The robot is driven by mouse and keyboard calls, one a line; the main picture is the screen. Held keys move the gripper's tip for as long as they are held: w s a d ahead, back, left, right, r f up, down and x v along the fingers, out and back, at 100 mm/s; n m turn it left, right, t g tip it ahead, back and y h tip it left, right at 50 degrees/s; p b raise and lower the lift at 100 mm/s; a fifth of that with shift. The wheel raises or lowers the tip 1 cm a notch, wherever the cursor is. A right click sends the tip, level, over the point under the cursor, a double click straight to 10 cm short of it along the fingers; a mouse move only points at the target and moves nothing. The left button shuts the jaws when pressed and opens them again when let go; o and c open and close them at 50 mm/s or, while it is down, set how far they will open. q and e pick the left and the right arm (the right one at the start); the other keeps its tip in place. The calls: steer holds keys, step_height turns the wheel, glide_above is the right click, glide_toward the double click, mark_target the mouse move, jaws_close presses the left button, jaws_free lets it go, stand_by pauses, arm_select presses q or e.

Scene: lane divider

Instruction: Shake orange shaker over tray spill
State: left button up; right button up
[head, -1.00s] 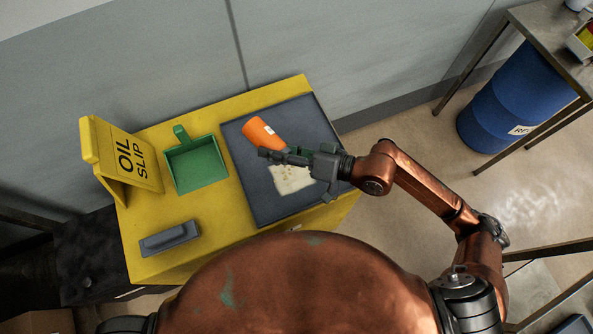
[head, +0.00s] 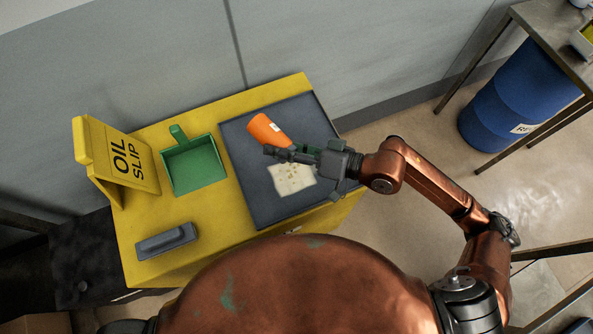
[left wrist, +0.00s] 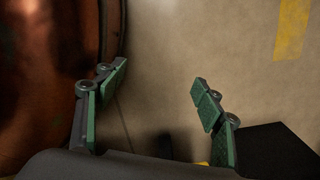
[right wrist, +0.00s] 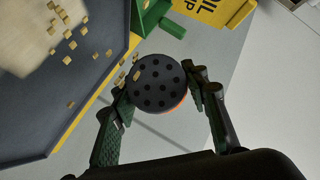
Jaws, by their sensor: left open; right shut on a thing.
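The orange shaker (head: 267,130) is held tilted by my right gripper (head: 285,155) above the dark tray (head: 250,185). In the right wrist view my right gripper (right wrist: 160,92) is shut around the shaker, whose dark perforated cap (right wrist: 157,84) faces the camera. Tan granules (right wrist: 68,40) show near the cap and over the pale spill. The pale spill (head: 296,184) lies on the tray with some tan bits on it. My left gripper (left wrist: 160,105) is open and empty above the floor in the left wrist view.
A green dustpan (head: 194,165), a dark grey block (head: 167,241) and a yellow oil slip sign (head: 117,160) stand on the yellow cabinet top (head: 218,225), left of the tray. A blue barrel (head: 515,95) stands under a metal table at right.

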steer(key=shift+w+d+b, duration=0.1)
steer(key=shift+d+b, duration=0.2)
steer(key=shift+b, duration=0.05)
arm_select(q)
steer(key=w, duration=0.1)
steer(key=w+r, duration=0.1)
steer(key=shift+w, duration=0.35)
arm_select(e)
steer(key=shift+d, duration=0.15)
arm_select(q)
steer(key=shift+r+b, duration=0.1)
steer(key=shift+b, duration=0.2)
arm_select(e)
steer(key=shift+w+d, duration=0.1)
